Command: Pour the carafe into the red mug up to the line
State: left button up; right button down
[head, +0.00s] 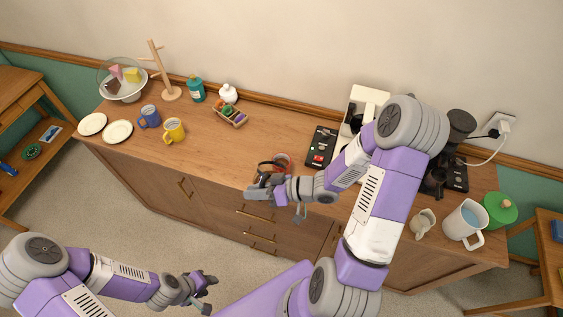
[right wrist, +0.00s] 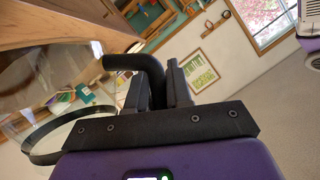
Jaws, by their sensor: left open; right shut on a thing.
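My right gripper (head: 262,190) is shut on the black handle (right wrist: 122,60) of the glass carafe, near the counter's front edge. In the right wrist view the clear carafe (right wrist: 50,85) with its dark band fills the left side and looks tilted. I cannot make out liquid in it. In the head view only the carafe's dark rim (head: 270,163) shows well. The red mug (head: 284,158) is right beside or behind it, partly hidden; its line and its fill are not visible. My left gripper (head: 204,281) is open and empty, low in front of the counter.
A yellow mug (head: 173,130), a blue mug (head: 149,116) and two plates stand at the left. A small crate (head: 230,116) is at the back. The counter's middle is clear.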

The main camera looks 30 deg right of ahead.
jog(key=shift+s+a+f+n+t+h, duration=0.45)
jog(key=shift+s+a+f+n, duration=0.5)
jog(key=shift+f, duration=1.9)
jog(key=shift+s+a+f+n+t+h, duration=0.25)
jog(key=shift+s+a+f+n+h, duration=0.65)
jog(key=shift+f, duration=1.95)
pick_arm(q)
notch_tip(320, 180, up, 5)
jog(key=p, duration=0.5)
jog(key=shift+r+p, duration=0.1)
jog(key=shift+p, duration=0.3)
pick_arm(e)
jog(key=shift+n, duration=0.25)
jog(key=r, duration=0.5)
jog(key=shift+w+a, duration=0.1)
jog(key=shift+w, duration=0.15)
pick_arm(q)
jog(key=shift+s, duration=0.1)
pick_arm(e)
jog(key=shift+s+f, duration=0.1)
